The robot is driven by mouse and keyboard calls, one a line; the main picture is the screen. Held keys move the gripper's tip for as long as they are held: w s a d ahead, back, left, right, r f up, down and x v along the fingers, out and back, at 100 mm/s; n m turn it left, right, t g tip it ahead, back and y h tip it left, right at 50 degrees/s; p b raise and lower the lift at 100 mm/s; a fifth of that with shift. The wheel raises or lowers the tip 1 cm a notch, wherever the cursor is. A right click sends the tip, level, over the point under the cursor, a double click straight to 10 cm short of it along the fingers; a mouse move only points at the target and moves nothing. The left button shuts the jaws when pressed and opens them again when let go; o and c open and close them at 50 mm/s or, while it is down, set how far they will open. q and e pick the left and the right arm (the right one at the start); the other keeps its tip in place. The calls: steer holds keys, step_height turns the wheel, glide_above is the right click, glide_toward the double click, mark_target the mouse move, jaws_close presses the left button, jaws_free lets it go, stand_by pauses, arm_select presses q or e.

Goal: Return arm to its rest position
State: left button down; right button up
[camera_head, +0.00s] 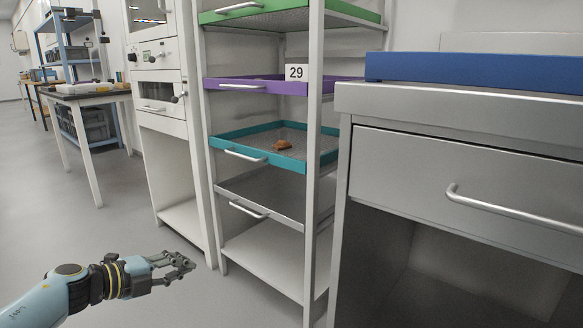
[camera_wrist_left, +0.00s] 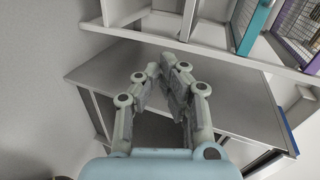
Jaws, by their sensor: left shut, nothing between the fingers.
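My left arm comes in from the lower left in the head view, and its gripper (camera_head: 184,264) hangs over the grey floor in front of the shelf rack. The gripper is shut and empty. In the left wrist view the fingers of the left gripper (camera_wrist_left: 166,75) point toward a grey metal surface and white rails, touching nothing that I can see. My right gripper is in neither view.
A tray rack (camera_head: 216,190) stands ahead, marked with a 29 sign (camera_head: 296,73). Its teal tray (camera_head: 228,141) holds a brown sherd (camera_head: 282,145). Floor at left is clear.

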arm_select(q)
steer(key=s+a+f+n+g+y+p, duration=0.2)
steer(key=s+n+p, duration=0.5)
steer(key=s, duration=1.4)
steer(key=s+a+f+n+g+y+p, duration=0.2)
steer(key=s+f+n+g+y+p, duration=0.2)
steer(key=s, duration=1.8)
steer(key=s+a+f+n+g+y+p, duration=0.2)
steer(key=s+f+n+g+y+p, duration=0.2)
steer(key=s+n, duration=1)
steer(key=s+f+p, duration=0.3)
steer(key=s+p, duration=0.2)
steer(key=s, duration=0.3)
steer(key=shift+a+f+p, duration=0.3)
steer(key=shift+f+p, duration=0.1)
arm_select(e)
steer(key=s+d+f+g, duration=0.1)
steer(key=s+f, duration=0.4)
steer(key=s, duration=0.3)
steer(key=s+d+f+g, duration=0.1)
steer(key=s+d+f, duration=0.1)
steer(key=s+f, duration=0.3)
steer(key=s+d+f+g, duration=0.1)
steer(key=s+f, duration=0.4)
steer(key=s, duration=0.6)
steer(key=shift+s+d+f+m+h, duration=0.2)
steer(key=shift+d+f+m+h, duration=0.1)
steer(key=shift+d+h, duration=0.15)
arm_select(q)
steer(key=shift+s, duration=0.1)
